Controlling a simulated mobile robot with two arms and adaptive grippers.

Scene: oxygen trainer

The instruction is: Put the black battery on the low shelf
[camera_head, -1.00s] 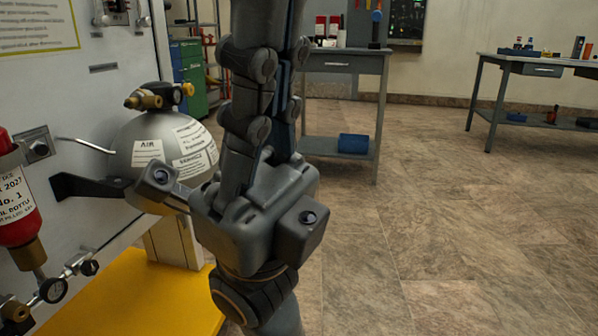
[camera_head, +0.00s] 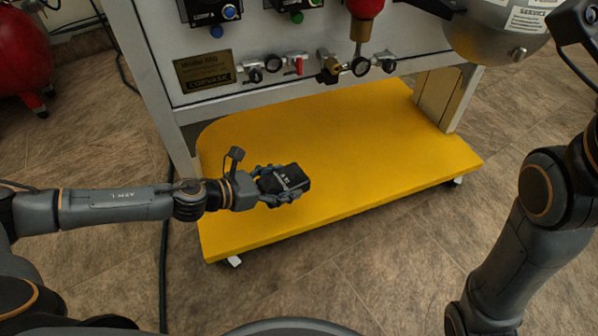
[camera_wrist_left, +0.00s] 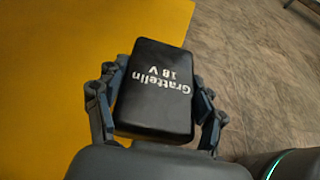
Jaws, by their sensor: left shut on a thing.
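The black battery (camera_head: 288,179) is held in my left gripper (camera_head: 278,184), which is shut on it. The low shelf (camera_head: 360,150) is the yellow platform at the base of the trainer panel. In the head view the battery appears over the shelf's front left part; I cannot tell the exact gap below it. The yellow shelf (camera_wrist_left: 60,60) fills the left of the wrist view. My right arm shows at the right, its gripper out of frame.
The trainer panel (camera_head: 270,55) with gauges and valves stands above the shelf's back edge. A black cable (camera_head: 165,240) lies on the floor at left. Most of the shelf top is bare.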

